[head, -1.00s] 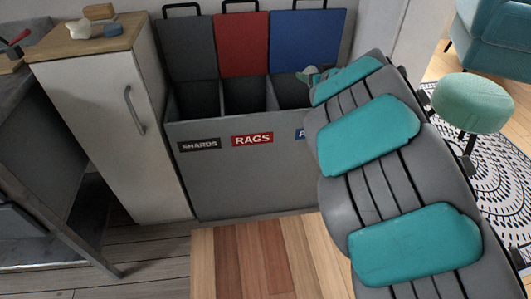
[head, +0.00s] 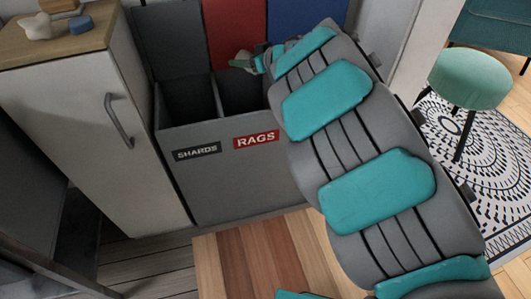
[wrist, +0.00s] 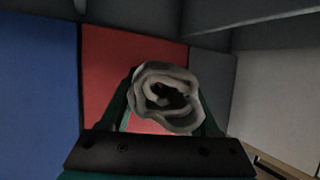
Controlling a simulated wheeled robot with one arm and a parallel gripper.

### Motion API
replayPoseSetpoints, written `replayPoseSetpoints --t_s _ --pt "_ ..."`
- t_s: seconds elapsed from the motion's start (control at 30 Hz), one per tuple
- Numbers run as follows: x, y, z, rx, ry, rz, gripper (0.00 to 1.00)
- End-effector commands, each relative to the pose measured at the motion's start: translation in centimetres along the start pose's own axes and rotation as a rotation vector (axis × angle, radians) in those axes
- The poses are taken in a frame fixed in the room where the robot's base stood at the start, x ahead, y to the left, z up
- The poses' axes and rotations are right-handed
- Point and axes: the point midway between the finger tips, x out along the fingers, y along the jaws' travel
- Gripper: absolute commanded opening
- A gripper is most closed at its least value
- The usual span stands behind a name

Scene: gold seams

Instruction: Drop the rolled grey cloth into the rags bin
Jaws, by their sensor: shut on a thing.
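The rolled grey cloth (wrist: 148,84) shows end-on as a pale spiral in the wrist view, between the green fingers of my gripper. My gripper (head: 246,62) is shut on it; in the head view it is small and partly hidden by my arm. It appears over the rear of the rags bin (head: 240,92), in front of the raised red lid (head: 234,32). The red lid (wrist: 105,65) also stands behind the cloth in the wrist view. The red RAGS label (head: 256,140) is on the bin's front. The cloth's height above the opening is hard to tell.
The shards bin (head: 187,100) is open just left, with a dark grey lid. The blue lid (head: 305,15) is at the right; my arm covers its compartment. A white cabinet (head: 80,130) stands at the left. A green stool (head: 470,78) is at the far right.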

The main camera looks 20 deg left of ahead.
Motion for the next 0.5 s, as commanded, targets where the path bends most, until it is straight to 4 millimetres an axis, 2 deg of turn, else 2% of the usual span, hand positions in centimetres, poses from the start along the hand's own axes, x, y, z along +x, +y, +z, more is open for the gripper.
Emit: replayPoseSetpoints --t_s 0.03,0.2,0.5 --pt "0.5 0.0 1.1 -0.001 0.000 0.000 0.10" --pt "1.2 0.0 2.8 -0.002 0.000 0.000 0.10" --pt "1.6 0.0 3.7 -0.001 0.001 0.001 0.10"
